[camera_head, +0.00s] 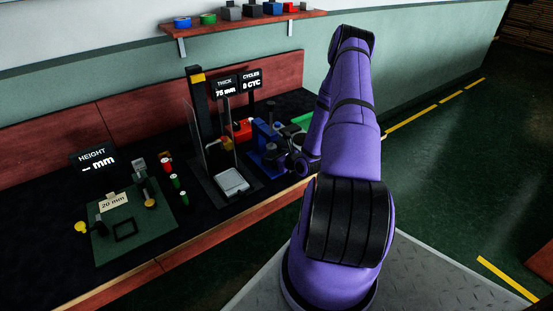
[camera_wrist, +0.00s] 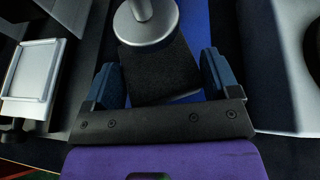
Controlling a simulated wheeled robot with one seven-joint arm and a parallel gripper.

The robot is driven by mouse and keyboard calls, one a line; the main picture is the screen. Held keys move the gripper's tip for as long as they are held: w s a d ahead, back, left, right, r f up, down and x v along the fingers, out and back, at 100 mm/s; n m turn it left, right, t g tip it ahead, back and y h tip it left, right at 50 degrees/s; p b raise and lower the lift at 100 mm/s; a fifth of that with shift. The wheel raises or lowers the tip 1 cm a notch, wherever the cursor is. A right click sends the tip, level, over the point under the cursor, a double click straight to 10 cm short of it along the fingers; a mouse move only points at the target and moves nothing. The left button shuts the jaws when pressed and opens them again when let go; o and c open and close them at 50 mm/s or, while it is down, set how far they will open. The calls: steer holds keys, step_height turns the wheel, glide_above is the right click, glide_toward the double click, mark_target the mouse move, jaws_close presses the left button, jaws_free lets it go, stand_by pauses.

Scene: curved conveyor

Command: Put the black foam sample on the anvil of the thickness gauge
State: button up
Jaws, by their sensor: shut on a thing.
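The black foam sample (camera_wrist: 160,75) is a dark block between the two blue fingers of my gripper (camera_wrist: 158,66) in the wrist view. My gripper is shut on it. The gauge's round silver foot (camera_wrist: 148,28) overlaps the far edge of the foam in this view; I cannot tell whether they touch. A blue surface of the thickness gauge (camera_wrist: 195,25) shows beyond and below the foam; the anvil is mostly hidden. In the head view the blue thickness gauge (camera_head: 262,140) stands beside my gripper (camera_head: 292,163), where the foam cannot be made out.
Left of the gauge is a shielded stand with a silver plate (camera_head: 231,182). The display (camera_head: 226,87) reads THICK 75 mm; its neighbour (camera_head: 252,79) reads 0 CYC. A green mat (camera_head: 135,225) with a height fixture lies farther left. A shelf (camera_head: 245,22) holds several colored pieces.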

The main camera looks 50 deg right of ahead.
steer(key=shift+f, duration=0.1)
steer(key=o, duration=0.8)
